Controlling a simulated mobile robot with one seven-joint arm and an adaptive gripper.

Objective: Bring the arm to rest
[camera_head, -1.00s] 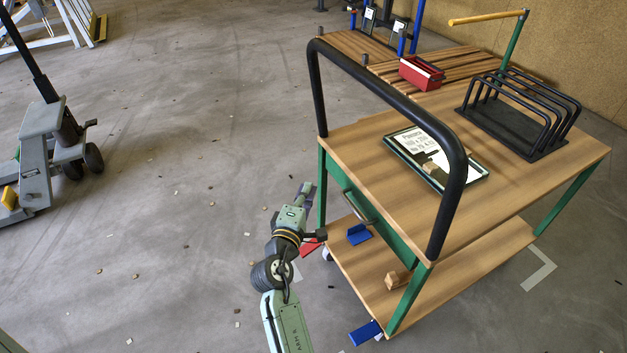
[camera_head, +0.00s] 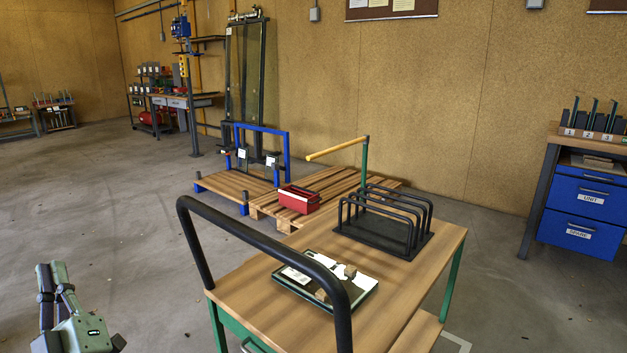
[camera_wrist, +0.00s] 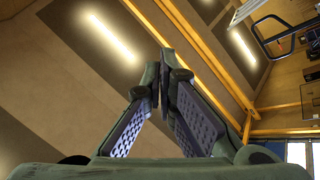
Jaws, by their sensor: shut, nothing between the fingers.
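My gripper (camera_head: 52,268) is at the lower left of the head view, left of the trolley and apart from it, with its fingers pointing up. In the wrist view its fingertips (camera_wrist: 162,78) come together with nothing held between them. Behind them are the ceiling and its lamps. Most of my arm is below the head view's edge.
The wooden trolley (camera_head: 245,290) has a black push bar (camera_head: 262,250). On it are a tray with a label (camera_head: 362,300) and a black rack (camera_head: 385,240). Behind stand a red box (camera_head: 299,203) on pallets and a blue frame (camera_head: 287,155). Floor at left is clear.

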